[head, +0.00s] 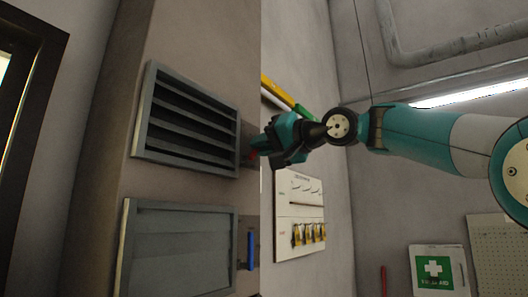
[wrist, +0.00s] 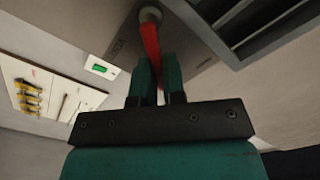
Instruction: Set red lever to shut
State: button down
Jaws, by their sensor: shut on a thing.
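The red lever (wrist: 150,42) shows in the wrist view, running from a pale round pivot at the top down between the fingers of my gripper (wrist: 158,82). The fingers are closed on it, one on each side. Its lower end is hidden by the fingers and the gripper body. In the head view my gripper (head: 268,147) is at the side panel right of the upper louvred vent. Only a small bit of the red lever (head: 252,155) shows there, mostly hidden behind the gripper. I cannot read the lever's setting marks.
The slatted vent (head: 150,115) is close left of my gripper. Below it are a grey shuttered panel (head: 128,245) and a blue lever (head: 250,250). A white board with yellow padlocks (head: 300,205) hangs on the wall behind.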

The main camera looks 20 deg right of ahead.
jog(key=n, duration=0.2)
jog(key=n+b, duration=0.1)
jog(key=shift+s+a+r+n, duration=0.3)
jog(key=shift+s+a+r, duration=0.05)
jog(key=shift+a, duration=0.05)
jog(key=shift+s+a+r+n+b, duration=0.1)
jog(key=shift+s+a+n+b, duration=0.1)
jog(key=shift+n, duration=0.5)
jog(key=shift+s+a+r+n+b, duration=0.1)
jog(key=shift+a+n+b, duration=0.1)
jog(key=shift+n, duration=0.5)
jog(key=shift+s+a+n+b, duration=0.15)
jog(key=shift+a+n+b, duration=0.05)
jog(key=shift+n, duration=0.5)
jog(key=c, duration=1.2)
grip_release()
